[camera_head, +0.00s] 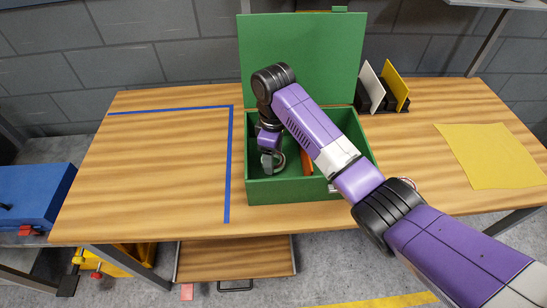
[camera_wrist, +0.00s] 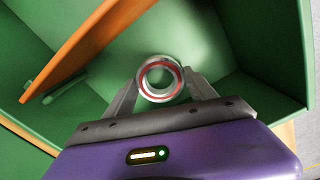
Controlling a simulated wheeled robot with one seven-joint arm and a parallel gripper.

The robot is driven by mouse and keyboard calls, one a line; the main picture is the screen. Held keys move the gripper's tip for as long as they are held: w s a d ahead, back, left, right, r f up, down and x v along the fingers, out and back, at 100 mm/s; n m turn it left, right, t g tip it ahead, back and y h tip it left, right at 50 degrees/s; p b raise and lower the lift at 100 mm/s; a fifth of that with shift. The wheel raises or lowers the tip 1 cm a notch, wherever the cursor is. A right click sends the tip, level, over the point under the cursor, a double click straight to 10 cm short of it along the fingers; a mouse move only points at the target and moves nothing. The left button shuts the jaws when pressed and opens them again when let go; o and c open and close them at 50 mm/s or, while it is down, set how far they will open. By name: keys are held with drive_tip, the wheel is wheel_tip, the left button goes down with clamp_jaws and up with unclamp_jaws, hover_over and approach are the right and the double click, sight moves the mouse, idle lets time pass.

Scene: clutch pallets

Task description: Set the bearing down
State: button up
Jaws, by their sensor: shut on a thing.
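The bearing (camera_wrist: 143,79) is a silver ring with a red inner band. In the wrist view it sits between the fingertips of my gripper (camera_wrist: 160,90), which is shut on it. In the head view my gripper (camera_head: 270,160) reaches down inside the open green box (camera_head: 290,190), on its left side. The bearing is hard to make out there, behind the gripper. I cannot tell whether the bearing touches the box floor.
An orange divider (camera_wrist: 85,45) stands in the box beside my gripper. The green lid (camera_head: 302,50) stands open behind. Blue tape (camera_head: 229,165) marks a clear table area at left. A rack with white and yellow plates (camera_head: 395,88) and a yellow sheet (camera_head: 490,155) are at right.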

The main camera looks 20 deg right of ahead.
drive_tip(key=shift+f, duration=0.6)
drive_tip(key=shift+f, duration=0.15)
drive_tip(key=o, duration=1.7)
wheel_tip(320, 180, up, 12)
drive_tip(key=shift+r+p, duration=0.15)
drive_tip(key=shift+p, duration=1.05)
